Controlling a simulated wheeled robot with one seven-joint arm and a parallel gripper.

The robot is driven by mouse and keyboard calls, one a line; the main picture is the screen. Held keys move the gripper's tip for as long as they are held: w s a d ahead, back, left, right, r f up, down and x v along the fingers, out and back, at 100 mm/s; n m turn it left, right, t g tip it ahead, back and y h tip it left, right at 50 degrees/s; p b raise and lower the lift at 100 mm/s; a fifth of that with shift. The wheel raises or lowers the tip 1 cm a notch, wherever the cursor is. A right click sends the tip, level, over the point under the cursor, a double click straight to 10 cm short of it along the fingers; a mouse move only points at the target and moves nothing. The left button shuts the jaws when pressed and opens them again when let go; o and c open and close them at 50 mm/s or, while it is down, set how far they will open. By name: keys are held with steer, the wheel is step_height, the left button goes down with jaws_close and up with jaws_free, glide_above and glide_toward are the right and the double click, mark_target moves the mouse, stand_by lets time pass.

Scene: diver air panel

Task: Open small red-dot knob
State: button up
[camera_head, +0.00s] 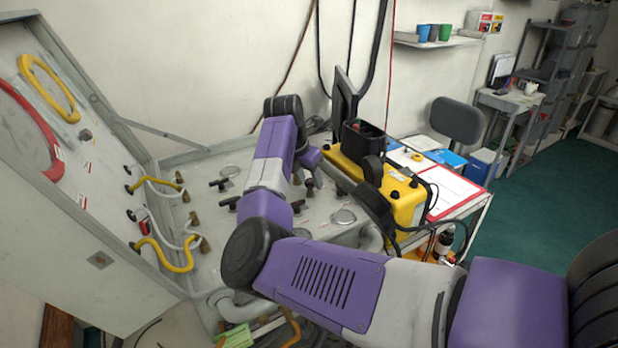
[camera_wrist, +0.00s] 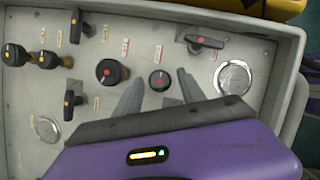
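The small red-dot knob (camera_wrist: 159,81), round and black with a red centre, sits on the grey panel (camera_wrist: 150,18) in the wrist view. My gripper (camera_wrist: 161,76) is open, with its two grey fingers on either side of this knob in the picture. No contact is visible, and I cannot tell how far the fingertips are from the panel. A larger black knob (camera_wrist: 112,73) with an orange-red centre is just left of the left finger. In the head view my arm reaches down over the panel (camera_head: 205,165), and the small knob cannot be made out.
A black T-handle (camera_wrist: 205,41) with a red dot is close above the right finger. A round gauge (camera_wrist: 234,77) is at right. Yellow-dot handles (camera_wrist: 82,25) and brass fittings (camera_wrist: 48,60) are at left. A yellow case (camera_head: 405,200) stands beside the panel.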

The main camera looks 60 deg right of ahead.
jaws_close()
steer(key=shift+n, duration=0.3)
steer(key=shift+n+t, duration=0.4)
steer(key=shift+n, duration=0.4)
steer(key=n+t, duration=0.1)
steer(key=n, duration=0.3)
steer(key=shift+s+n+t, duration=0.2)
steer(key=shift+n+t, duration=0.1)
steer(key=shift+t, duration=0.1)
steer(key=n+t+y+b, duration=0.1)
steer(key=n, duration=0.3)
steer(key=shift+s+d, duration=0.1)
steer(key=shift+d, duration=0.05)
steer(key=shift+n+t+y+b, duration=0.5)
steer(key=shift+n+y+b, duration=0.1)
steer(key=shift+n, duration=1)
